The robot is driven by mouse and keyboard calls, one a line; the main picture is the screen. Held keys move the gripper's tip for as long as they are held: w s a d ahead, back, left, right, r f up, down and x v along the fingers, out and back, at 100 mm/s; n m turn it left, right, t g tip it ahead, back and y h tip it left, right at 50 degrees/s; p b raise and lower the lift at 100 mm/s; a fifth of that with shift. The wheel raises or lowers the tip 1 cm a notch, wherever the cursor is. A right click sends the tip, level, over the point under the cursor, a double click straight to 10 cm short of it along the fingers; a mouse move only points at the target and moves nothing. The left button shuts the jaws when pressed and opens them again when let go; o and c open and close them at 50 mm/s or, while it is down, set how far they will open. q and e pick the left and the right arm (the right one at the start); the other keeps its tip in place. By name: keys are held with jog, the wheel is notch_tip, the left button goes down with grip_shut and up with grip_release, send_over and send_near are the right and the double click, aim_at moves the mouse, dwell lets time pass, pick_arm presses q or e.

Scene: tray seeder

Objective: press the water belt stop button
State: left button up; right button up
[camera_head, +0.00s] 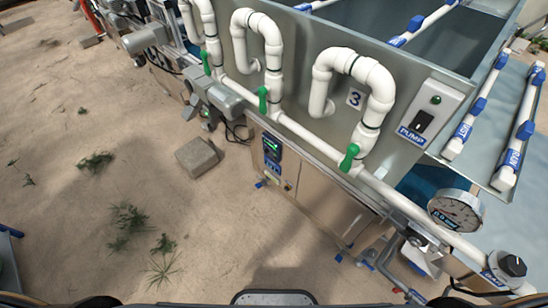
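I cannot pick out a button marked water belt stop in the head view. A grey box labelled PUMP (430,112) on the tank wall at the right carries a green light (436,99) and a black rocker switch (423,121). A dark control unit with a small lit display (272,148) sits on the cabinet front. A black knob (512,265) on a grey box is at the lower right. Neither of my grippers shows; only dark curved parts of my own body edge the bottom.
White pipes with green valve handles (349,157) run along the metal tank (400,65). A pressure gauge (456,210) stands at the right. A grey block (198,157) lies on the sandy floor (100,220), which is mostly clear at left apart from weeds.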

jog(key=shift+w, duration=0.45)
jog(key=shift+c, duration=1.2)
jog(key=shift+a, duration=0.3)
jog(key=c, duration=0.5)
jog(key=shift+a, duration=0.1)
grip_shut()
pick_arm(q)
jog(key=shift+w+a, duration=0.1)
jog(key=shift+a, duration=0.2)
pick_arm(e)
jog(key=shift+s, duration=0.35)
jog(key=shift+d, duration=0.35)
